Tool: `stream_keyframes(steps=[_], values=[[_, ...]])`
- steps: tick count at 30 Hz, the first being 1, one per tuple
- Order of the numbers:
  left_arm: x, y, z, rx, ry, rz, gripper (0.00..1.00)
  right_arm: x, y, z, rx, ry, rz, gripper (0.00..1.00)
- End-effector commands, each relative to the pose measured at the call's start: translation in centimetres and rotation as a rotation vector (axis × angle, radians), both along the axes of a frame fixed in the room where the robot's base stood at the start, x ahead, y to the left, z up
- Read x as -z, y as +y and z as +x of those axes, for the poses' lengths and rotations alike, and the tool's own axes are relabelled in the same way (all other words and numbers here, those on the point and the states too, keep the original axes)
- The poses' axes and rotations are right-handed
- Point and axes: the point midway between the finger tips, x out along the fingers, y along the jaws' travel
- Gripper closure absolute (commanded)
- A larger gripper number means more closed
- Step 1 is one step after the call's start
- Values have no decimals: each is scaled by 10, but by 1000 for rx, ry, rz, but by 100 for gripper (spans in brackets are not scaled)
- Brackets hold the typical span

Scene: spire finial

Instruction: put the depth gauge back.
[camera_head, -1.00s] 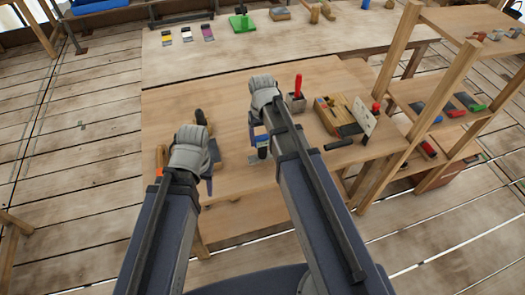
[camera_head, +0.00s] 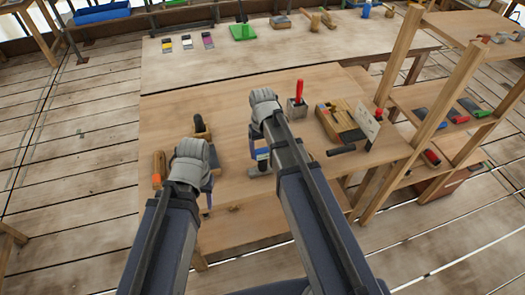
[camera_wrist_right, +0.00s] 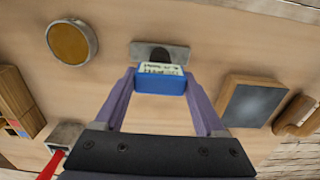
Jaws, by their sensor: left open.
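The thing I take for the depth gauge (camera_wrist_right: 160,79) is a blue block with a white marked face. In the right wrist view it sits between the tips of my right gripper (camera_wrist_right: 160,85), whose purple fingers appear closed on its sides. In the head view its blue and white part (camera_head: 262,157) shows beside my right arm, above a grey plate (camera_head: 259,173). The grey plate (camera_wrist_right: 174,53) also shows just beyond the block in the wrist view; whether they touch is unclear. My left gripper (camera_head: 208,192) is open over the table's left part, mostly hidden by its wrist.
The wooden table (camera_head: 240,215) also holds a red-handled tool in a holder (camera_head: 298,104), a wooden box (camera_head: 336,120), a round brown disc (camera_wrist_right: 72,42) and a wood-framed dark slab (camera_wrist_right: 252,104). A shelf (camera_head: 415,95) stands at right. The table's front middle is fairly clear.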

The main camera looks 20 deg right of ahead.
Motion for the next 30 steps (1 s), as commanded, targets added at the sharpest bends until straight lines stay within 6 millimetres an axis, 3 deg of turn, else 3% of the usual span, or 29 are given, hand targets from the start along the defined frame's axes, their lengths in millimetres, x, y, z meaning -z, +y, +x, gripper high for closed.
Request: stream_keyframes(steps=[1,7,20,30], values=[[0,0,0,0,0,0,50,0,0,0,0,0,0,21],[0,0,0,0,0,0,50,0,0,0,0,0,0,0],[-7,0,0,0,0,0,50,-7,0,0,0,0,0,0],[-45,0,0,0,0,0,50,-45,0,0,0,0,0,0]])
